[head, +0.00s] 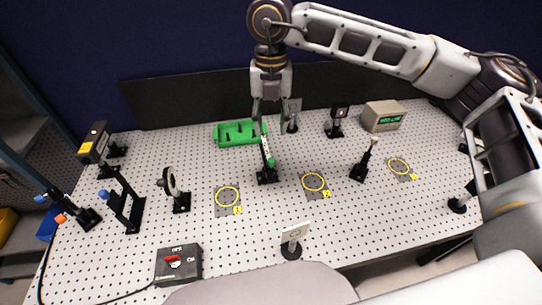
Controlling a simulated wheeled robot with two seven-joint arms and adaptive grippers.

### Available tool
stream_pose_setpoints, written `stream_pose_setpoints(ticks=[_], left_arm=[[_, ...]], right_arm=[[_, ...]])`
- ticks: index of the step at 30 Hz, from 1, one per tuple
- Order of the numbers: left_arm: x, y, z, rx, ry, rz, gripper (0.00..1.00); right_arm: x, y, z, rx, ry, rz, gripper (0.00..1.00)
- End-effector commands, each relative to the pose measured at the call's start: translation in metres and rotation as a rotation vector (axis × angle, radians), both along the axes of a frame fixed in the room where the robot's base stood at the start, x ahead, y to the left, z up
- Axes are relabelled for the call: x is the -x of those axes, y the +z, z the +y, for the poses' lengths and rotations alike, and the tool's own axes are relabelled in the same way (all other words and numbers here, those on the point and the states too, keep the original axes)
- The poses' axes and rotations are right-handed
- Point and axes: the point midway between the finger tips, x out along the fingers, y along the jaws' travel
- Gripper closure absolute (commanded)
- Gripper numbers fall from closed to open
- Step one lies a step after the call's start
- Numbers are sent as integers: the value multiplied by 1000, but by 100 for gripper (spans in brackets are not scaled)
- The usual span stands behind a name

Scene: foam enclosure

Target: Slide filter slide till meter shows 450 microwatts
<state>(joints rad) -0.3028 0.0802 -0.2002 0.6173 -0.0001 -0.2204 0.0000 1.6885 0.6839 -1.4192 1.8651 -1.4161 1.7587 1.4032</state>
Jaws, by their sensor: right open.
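The filter slide looks to be the upright strip with a green knob (267,150) on a black post mount, mid-table. Its scale markings are too small to read. My right gripper (270,125) comes down from above, fingers pointing down and apart. It is at the top of the strip; I cannot tell whether it touches it. The meter (384,116) is a beige box at the back right with a lit green display, whose reading is too small to make out. A sensor head with a red dot (339,114) stands left of the meter. My left gripper is not in view.
A green tray (224,138) lies behind the slide. A ring mount (172,182) and a laser-like box (94,142) stand left. A grey switch box (179,265) and white card (295,234) are in front. Yellow-ringed plates (316,195) lie flat on the perforated table.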

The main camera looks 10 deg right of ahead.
Motion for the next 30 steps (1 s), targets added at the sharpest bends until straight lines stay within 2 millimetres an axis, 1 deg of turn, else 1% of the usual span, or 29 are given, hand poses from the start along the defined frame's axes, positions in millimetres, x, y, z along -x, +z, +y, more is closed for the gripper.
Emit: stream_pose_setpoints(ticks=[5,24,30], left_arm=[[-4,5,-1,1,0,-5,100],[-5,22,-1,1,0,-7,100],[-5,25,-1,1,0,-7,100]], right_arm=[[1,-17,-1,2,0,2,59],[1,-101,-1,0,0,3,59],[1,-120,-1,2,0,2,59]])
